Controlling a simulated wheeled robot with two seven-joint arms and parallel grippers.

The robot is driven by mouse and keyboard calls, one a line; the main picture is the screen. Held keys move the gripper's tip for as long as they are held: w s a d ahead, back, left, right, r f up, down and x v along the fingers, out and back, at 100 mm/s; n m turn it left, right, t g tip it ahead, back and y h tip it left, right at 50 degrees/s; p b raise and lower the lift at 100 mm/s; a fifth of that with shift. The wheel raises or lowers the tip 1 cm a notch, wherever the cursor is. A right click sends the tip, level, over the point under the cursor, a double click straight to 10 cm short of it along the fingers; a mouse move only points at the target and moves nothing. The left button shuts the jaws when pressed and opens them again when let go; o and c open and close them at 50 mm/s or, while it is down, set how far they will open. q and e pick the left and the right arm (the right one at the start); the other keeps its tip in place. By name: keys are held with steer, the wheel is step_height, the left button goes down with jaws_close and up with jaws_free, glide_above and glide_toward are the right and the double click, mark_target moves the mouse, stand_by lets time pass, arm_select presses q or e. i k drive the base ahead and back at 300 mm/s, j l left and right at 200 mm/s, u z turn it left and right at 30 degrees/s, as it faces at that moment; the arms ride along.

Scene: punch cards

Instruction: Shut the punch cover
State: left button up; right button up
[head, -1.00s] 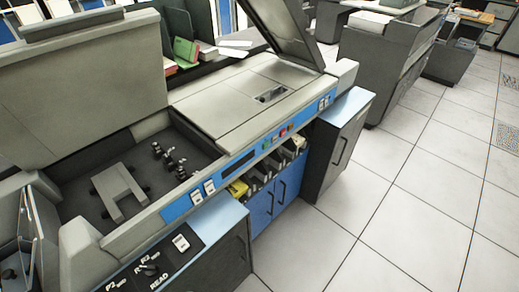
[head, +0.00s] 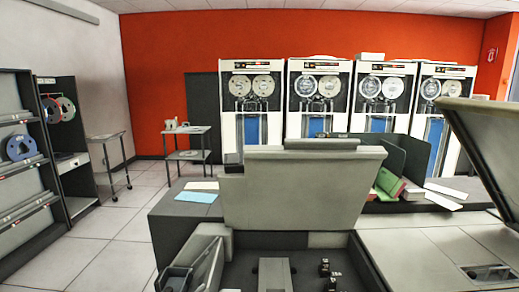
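The card machine is in the lower middle and right of the head view. A wide grey cover (head: 295,188) stands raised at the back of its open bay (head: 300,262). Inside the bay are a light grey block (head: 275,273) and small dark fittings (head: 328,272). A second cover (head: 490,150) stands raised and tilted at the right edge, partly cut off by the frame. No label in this view tells which of them is the punch cover. The machine's front panel is below the frame. Neither of my grippers is in view.
A dark counter (head: 185,215) with papers and green and red card stacks (head: 388,181) stands behind the machine. Tape drives (head: 320,98) line the orange wall. A shelf rack (head: 25,165) and small wheeled tables (head: 187,145) are left. White floor (head: 95,240) is clear at left.

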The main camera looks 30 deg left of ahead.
mark_target(300, 184)
steer(key=u, duration=0.75)
steer(key=l+u, duration=0.65)
steer(key=l, duration=0.25)
steer(key=l+u, duration=0.65)
steer(key=l, duration=0.2)
steer(key=k+l+u, duration=0.2)
steer(key=l+u, duration=0.15)
steer(key=k+l+u, duration=0.15)
steer(key=l+u, duration=0.15)
steer(key=k+l+u, duration=0.35)
steer(key=i+l, duration=0.1)
